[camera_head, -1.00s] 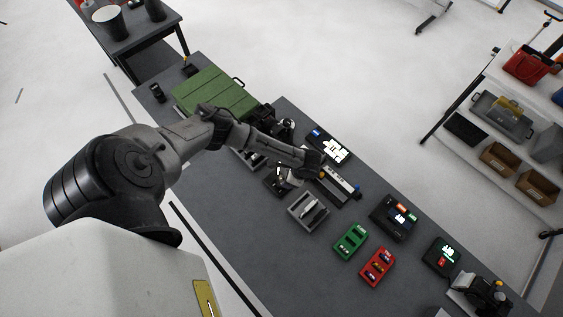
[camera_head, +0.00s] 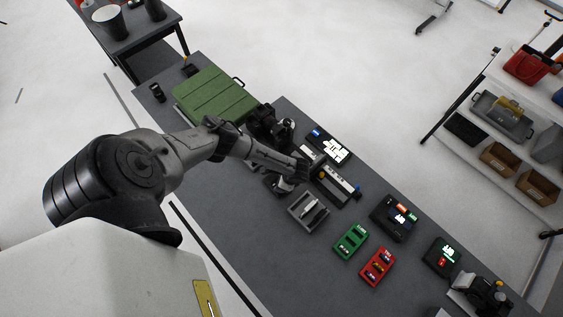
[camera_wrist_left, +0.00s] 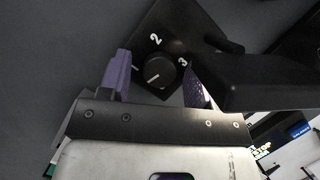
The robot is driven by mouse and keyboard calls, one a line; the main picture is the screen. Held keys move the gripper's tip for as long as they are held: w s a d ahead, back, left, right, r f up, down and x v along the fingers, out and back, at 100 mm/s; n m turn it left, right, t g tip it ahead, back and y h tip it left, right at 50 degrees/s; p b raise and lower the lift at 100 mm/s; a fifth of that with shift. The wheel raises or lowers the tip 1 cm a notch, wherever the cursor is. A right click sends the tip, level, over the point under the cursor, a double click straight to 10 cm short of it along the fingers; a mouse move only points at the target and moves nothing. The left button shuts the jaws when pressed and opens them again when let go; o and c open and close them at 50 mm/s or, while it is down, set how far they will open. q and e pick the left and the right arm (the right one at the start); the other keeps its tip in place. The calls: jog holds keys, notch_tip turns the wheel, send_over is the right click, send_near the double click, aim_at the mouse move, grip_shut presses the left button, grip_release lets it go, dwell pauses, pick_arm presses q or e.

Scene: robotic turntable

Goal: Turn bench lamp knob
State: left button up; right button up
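The round black knob (camera_wrist_left: 160,72) shows in the left wrist view, with a white pointer line. It sits on a dark base plate (camera_wrist_left: 178,28) marked with white numerals 2 and 3. My left gripper (camera_wrist_left: 157,72) is open, with one purple-padded finger on each side of the knob in the picture. A gap shows between each finger and the knob; its depth to the knob is hard to tell. In the head view my left gripper (camera_head: 285,184) is low over the middle of the bench and hides the knob. My right gripper is not in view.
A dark arm-like part (camera_wrist_left: 265,82) lies close by the right finger in the wrist view. On the bench (camera_head: 215,205) are a green case (camera_head: 215,95), a grey tray (camera_head: 308,211), green (camera_head: 350,241) and red (camera_head: 377,266) trays, and black devices with lit displays (camera_head: 394,217).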

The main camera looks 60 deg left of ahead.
pick_arm(q)
jog(key=c, duration=0.9)
jog(key=m+t+p, duration=0.1)
jog(key=m, duration=0.2)
jog(key=shift+d+r+y, duration=0.1)
jog(key=shift+y, duration=0.2)
jog(key=shift+m+t+y+p, duration=0.3)
jog(key=shift+m+t, duration=0.1)
jog(key=shift+m, duration=0.9)
jog(key=o, duration=0.9)
